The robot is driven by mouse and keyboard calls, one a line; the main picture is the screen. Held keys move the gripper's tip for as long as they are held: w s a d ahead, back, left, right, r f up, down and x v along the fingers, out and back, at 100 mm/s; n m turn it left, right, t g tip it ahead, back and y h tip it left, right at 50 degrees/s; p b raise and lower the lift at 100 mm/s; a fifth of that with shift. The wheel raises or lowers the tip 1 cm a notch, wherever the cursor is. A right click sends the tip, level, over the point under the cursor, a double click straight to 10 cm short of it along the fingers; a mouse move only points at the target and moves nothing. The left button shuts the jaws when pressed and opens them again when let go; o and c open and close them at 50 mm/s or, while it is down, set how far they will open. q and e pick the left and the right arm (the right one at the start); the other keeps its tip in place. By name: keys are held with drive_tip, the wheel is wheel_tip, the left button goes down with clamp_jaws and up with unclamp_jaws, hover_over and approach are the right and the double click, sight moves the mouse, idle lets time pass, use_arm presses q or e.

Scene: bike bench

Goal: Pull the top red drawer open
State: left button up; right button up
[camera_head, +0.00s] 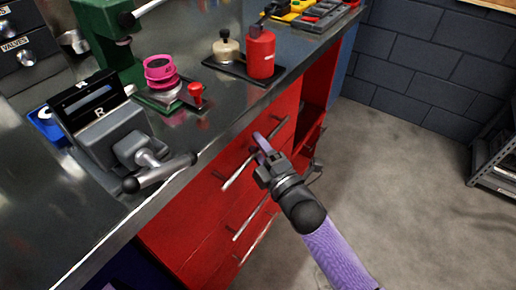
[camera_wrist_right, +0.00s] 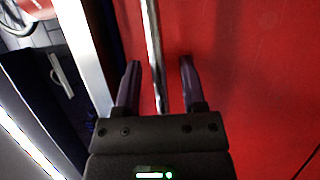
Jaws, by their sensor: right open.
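The red drawer unit (camera_head: 187,225) is under the grey bench top, with several bar handles on its front. The uppermost long handle (camera_head: 238,170) is a metal bar near the bench edge. The red front (camera_wrist_right: 245,70) fills the right of that view. My left gripper is not in view.
A vise (camera_head: 115,140) stands at the bench edge. A pink spool (camera_head: 160,71) and a red bottle (camera_head: 261,53) on a black tray are farther along the bench. The grey floor (camera_head: 400,190) to the right is clear up to a shelf (camera_head: 497,160).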

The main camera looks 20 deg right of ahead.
clamp_jaws()
idle(1.3)
